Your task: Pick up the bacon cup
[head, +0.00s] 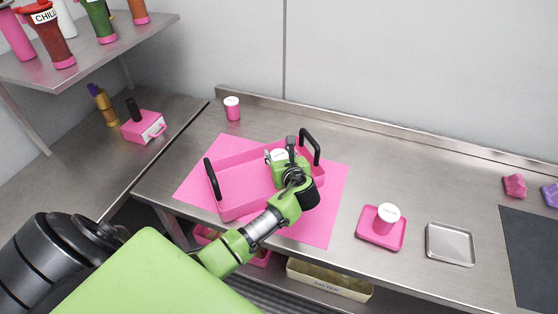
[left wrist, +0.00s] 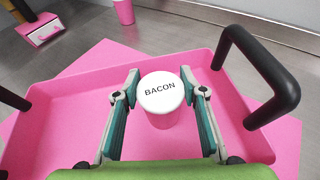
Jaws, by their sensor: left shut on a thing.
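The bacon cup (left wrist: 161,95) is pink with a white lid that reads BACON. It is in the pink tray with black handles (head: 238,178), toward the right half; in the head view its white lid (head: 278,155) shows beside my gripper. My left gripper (head: 285,163) reaches down into the tray. In the left wrist view its two teal-lined fingers stand on either side of the cup, shut on it. The cup's lower part is hidden, and I cannot tell whether it touches the tray floor. My right gripper is not in view.
The tray sits on a pink mat (head: 325,232). Another pink cup (head: 232,108) stands near the wall. A white-lidded cup (head: 387,217) is on a small pink tray (head: 367,238), beside an empty metal tray (head: 450,243). A shelf (head: 95,58) with bottles juts out upper left.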

